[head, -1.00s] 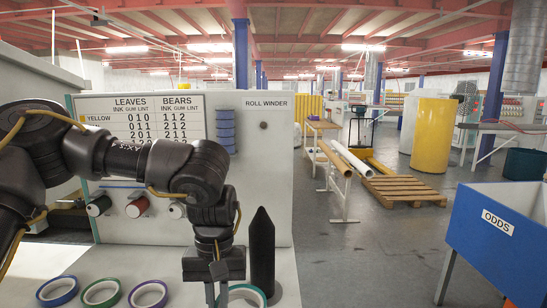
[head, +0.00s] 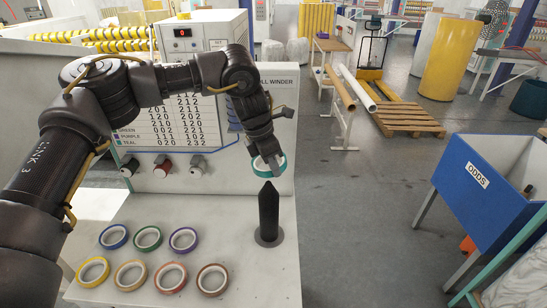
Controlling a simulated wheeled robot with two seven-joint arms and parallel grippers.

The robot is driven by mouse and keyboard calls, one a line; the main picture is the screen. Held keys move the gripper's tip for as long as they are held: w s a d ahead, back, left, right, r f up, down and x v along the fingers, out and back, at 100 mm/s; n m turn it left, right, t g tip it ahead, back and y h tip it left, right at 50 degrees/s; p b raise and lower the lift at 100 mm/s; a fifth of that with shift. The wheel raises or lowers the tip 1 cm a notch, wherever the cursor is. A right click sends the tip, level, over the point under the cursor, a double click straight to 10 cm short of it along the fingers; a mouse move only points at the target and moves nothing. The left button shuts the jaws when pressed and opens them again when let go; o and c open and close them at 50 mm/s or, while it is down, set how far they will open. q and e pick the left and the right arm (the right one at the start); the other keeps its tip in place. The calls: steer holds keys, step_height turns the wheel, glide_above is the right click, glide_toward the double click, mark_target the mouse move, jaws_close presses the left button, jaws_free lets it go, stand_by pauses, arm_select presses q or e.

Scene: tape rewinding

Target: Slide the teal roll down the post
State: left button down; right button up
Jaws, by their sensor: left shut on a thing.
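The teal roll (head: 268,173) is a ring of tape in the head view, held up just above the post's pointed tip. My left gripper (head: 265,158) is shut on the roll from above. The dark post (head: 268,214) stands upright on a round base on the white bench, with a tapered top. The roll looks roughly over the tip and tilted a little; I cannot tell whether the tip is inside its hole. My right gripper is not in view.
Several tape rolls lie on the bench (head: 130,206) left of the post, including a purple roll (head: 183,239) and a brown roll (head: 212,279). The roll winder panel (head: 276,115) stands behind. A blue ODDS bin (head: 492,190) stands at the right, off the bench.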

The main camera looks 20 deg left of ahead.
mark_target(272, 177)
arm_select(q)
steer(key=shift+n, duration=0.3)
steer(key=shift+f, duration=0.1)
step_height(272, 177, down, 6)
steer(key=b, duration=0.4)
steer(key=shift+r, duration=0.2)
steer(key=shift+f+b, duration=0.5)
steer(key=shift+f, duration=0.25)
steer(key=c, duration=1.4)
jaws_free()
steer(key=shift+r, duration=0.15)
